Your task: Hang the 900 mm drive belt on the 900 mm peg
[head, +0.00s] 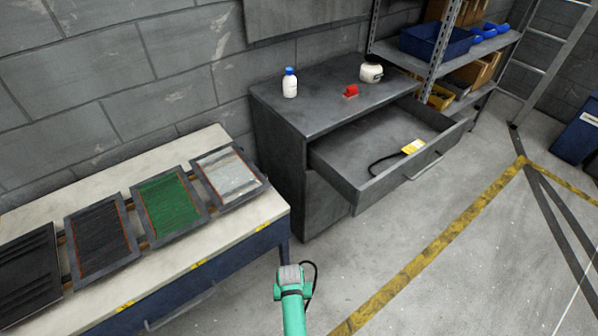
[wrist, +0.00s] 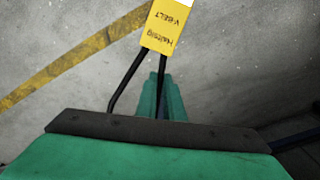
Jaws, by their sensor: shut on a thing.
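My gripper (head: 291,272) is out over the floor, in front of the bench and the drawer. It is shut on a black drive belt (head: 316,273), whose loop sticks out to its right. No length can be read there. A second black belt (head: 380,162) with a yellow tag (head: 412,146) lies in the open drawer (head: 365,180). No peg is in view.
A grey cabinet (head: 290,130) carries a white bottle with a blue cap (head: 290,83), a red object (head: 350,91) and a white jar (head: 371,70). A bench (head: 262,212) with several framed panels stands left. Shelving (head: 480,55) stands back right. The floor (head: 450,270) at right is clear.

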